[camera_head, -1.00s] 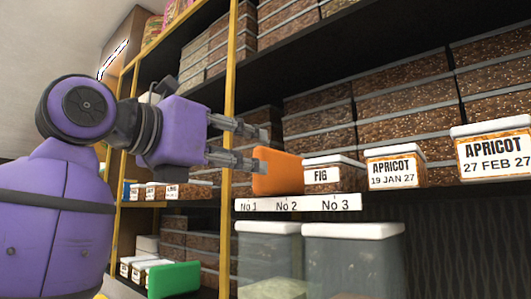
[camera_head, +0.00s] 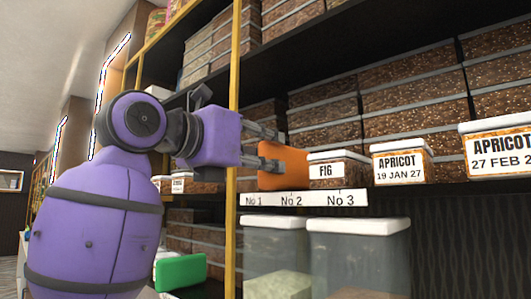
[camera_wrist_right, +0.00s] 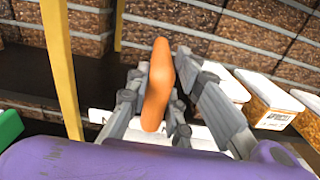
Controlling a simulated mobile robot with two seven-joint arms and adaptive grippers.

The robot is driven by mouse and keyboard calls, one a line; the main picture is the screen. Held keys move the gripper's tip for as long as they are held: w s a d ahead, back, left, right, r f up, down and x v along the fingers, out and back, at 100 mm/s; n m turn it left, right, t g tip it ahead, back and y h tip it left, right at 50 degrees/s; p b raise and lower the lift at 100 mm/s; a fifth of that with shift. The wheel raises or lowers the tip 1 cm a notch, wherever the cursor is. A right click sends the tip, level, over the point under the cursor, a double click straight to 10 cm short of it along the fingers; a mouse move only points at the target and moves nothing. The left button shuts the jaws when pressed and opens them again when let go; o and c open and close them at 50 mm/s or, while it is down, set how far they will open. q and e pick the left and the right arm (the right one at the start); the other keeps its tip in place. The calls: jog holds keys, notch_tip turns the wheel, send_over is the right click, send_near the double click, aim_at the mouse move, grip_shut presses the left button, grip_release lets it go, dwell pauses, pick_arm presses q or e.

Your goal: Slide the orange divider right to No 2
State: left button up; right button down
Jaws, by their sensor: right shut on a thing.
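The orange divider (camera_head: 285,168) stands upright on the shelf edge, above the No 2 mark of the white label strip (camera_head: 316,199). Its right edge is beside the FIG box (camera_head: 345,175). My right gripper (camera_head: 279,152) is shut on the divider, reaching it from the left. In the right wrist view the divider (camera_wrist_right: 156,85) is seen nearly edge-on, with the fingers (camera_wrist_right: 153,105) on both sides of it. The strip also carries No 1 to the left and No 3 to the right. My left gripper is not in view.
Two APRICOT boxes (camera_head: 402,165) stand right of the FIG box. Stacked brown boxes (camera_head: 325,117) fill the shelf behind. A yellow post (camera_head: 236,80) rises left of the divider. Lidded clear containers (camera_head: 357,260) and a green panel (camera_head: 180,272) are below.

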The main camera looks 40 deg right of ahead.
jog(key=s+p, duration=0.1)
jog(key=s, duration=0.3)
jog(key=shift+s+d, duration=0.15)
jog(key=shift+s, duration=0.05)
jog(key=c, duration=1.6)
grip_release()
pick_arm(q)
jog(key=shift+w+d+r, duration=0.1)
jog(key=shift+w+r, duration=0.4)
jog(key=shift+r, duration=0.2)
pick_arm(e)
jog(key=shift+o, duration=0.2)
jog(key=shift+a, duration=0.4)
jog(key=s+a, duration=0.1)
jog(key=a, duration=1)
